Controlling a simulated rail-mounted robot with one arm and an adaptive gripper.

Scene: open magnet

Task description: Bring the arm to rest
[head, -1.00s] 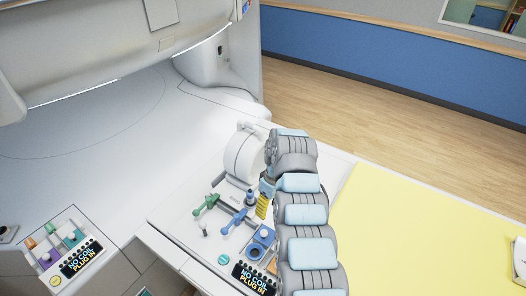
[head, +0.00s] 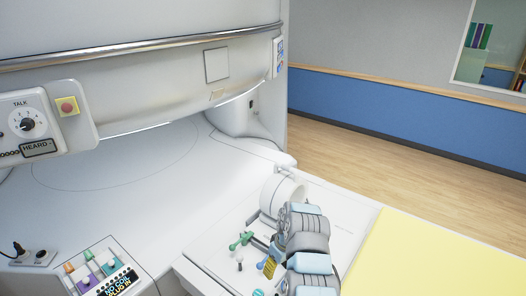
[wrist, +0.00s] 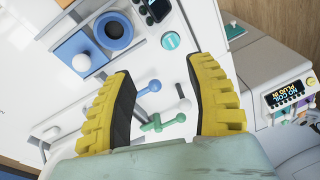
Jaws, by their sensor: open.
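My gripper (wrist: 168,108) shows in the wrist view as two yellow ribbed fingers with dark inner pads, spread wide with nothing held between them. Between and beyond the fingers lie a green handle (wrist: 157,126) and a blue handle (wrist: 146,88) on the white panel. In the head view my arm reaches over this panel at the lower middle, and a yellow part of my gripper (head: 269,267) shows beside the green handle (head: 241,241). The arm hides much of the panel there. I cannot tell the gripper's exact height above it.
A white ring-shaped coil (head: 283,194) stands behind the arm. The magnet's white bed (head: 130,170) is clear. A yellow pad (head: 430,262) lies at right. A console reading "NO COIL PLUG IN" (head: 118,282) is at lower left. A talk panel (head: 32,122) hangs at upper left.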

